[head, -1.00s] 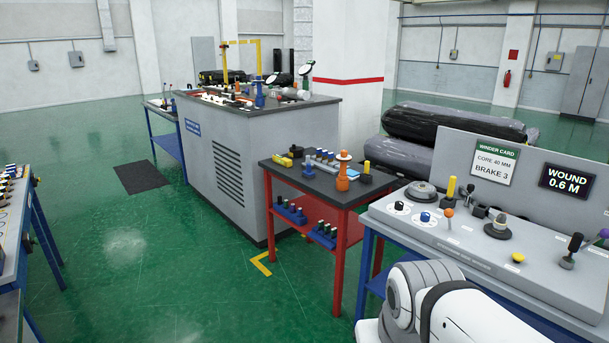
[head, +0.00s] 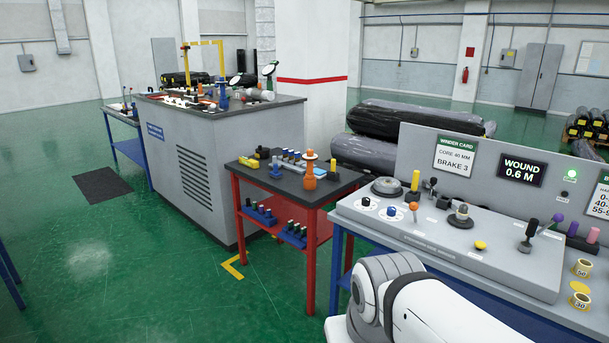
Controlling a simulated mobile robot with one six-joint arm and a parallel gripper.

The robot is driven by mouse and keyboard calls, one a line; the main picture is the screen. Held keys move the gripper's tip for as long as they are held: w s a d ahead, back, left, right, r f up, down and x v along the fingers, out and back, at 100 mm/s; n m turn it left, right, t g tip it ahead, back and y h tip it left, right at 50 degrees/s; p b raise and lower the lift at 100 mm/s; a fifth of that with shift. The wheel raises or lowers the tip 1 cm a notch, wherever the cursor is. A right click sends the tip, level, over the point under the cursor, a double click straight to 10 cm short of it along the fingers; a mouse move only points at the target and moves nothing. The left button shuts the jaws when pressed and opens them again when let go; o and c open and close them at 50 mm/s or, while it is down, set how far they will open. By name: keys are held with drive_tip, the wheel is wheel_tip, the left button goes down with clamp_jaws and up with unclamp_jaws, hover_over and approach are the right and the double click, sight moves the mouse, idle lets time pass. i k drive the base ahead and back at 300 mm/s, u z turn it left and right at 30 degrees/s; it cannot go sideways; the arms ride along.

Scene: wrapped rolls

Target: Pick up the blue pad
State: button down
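A small, flat light-blue item (head: 320,171) lies on the dark top of the red-legged table (head: 283,187). It is partly behind an orange post (head: 310,170), and it is too small to tell whether it is the blue pad. A darker blue upright piece (head: 276,167) stands to the left on the same top. My gripper is not in view; only a white and grey part of my arm shows at the bottom, in front of the console.
The grey console (head: 420,232) with knobs and levers stands at the right, beside the red table. A large grey cabinet (head: 200,180) stands behind the table to the left. Black wrapped rolls (head: 400,122) lie behind the console. Green floor (head: 130,270) is open at the left.

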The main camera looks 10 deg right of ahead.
sight(275, 173)
drive_tip(key=u, duration=0.25)
drive_tip(key=i, duration=0.8)
drive_tip(key=u, duration=0.45)
drive_tip(key=i, duration=1.65)
drive_tip(key=z, duration=0.3)
drive_tip(key=i, duration=1.7)
drive_tip(key=z, duration=0.8)
drive_tip(key=i, duration=0.45)
drive_tip(key=z, duration=0.2)
drive_tip(key=k, duration=0.75)
drive_tip(key=z, duration=0.2)
drive_tip(key=i, duration=0.8)
drive_tip(key=u, duration=0.15)
